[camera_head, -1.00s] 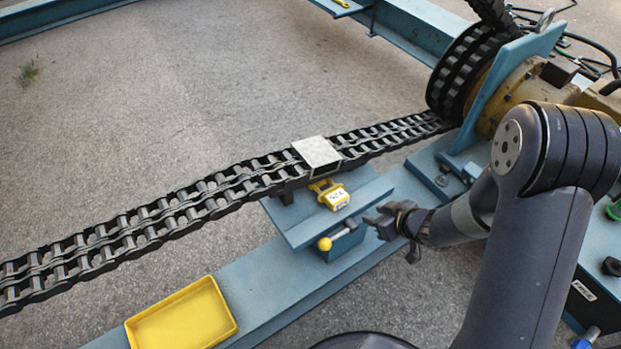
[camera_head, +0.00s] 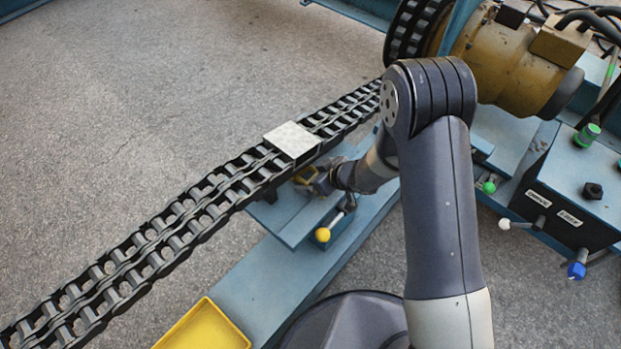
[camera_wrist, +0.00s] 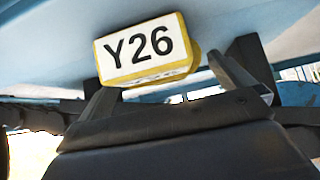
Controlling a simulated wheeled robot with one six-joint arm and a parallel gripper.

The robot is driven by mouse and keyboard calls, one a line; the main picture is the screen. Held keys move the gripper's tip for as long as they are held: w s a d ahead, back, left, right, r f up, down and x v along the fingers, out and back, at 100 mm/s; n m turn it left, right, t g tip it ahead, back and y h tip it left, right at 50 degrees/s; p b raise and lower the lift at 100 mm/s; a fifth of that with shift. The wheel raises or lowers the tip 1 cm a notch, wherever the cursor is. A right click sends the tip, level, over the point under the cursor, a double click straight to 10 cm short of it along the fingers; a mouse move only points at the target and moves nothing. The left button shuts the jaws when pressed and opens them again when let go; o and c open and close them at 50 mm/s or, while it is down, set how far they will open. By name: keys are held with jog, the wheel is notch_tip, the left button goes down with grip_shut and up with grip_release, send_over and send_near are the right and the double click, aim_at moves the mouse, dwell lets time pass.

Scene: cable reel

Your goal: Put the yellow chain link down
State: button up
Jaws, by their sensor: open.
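The yellow chain link (camera_head: 304,176) sits on the blue bracket (camera_head: 277,220), beside the black chain (camera_head: 205,208). My arm partly hides it. In the wrist view the yellow chain link (camera_wrist: 140,48) shows a white face marked Y26. My gripper (camera_head: 325,182) is right at the link, on its near right side. In the wrist view my gripper (camera_wrist: 170,88) is open, with one finger to the left and one to the right of the link. I cannot tell whether either finger touches it.
A silver plate (camera_head: 291,139) lies over the chain just behind the link. A lever with a yellow knob (camera_head: 322,235) stands close in front. A yellow tray (camera_head: 205,330) is at the bottom. A dark control box (camera_head: 565,195) stands at right.

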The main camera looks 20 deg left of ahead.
jog(key=shift+w+a+f, duration=0.1)
jog(key=shift+a+f, duration=0.25)
jog(key=shift+r, duration=0.1)
jog(key=c, duration=1.3)
jog(key=shift+r, duration=0.3)
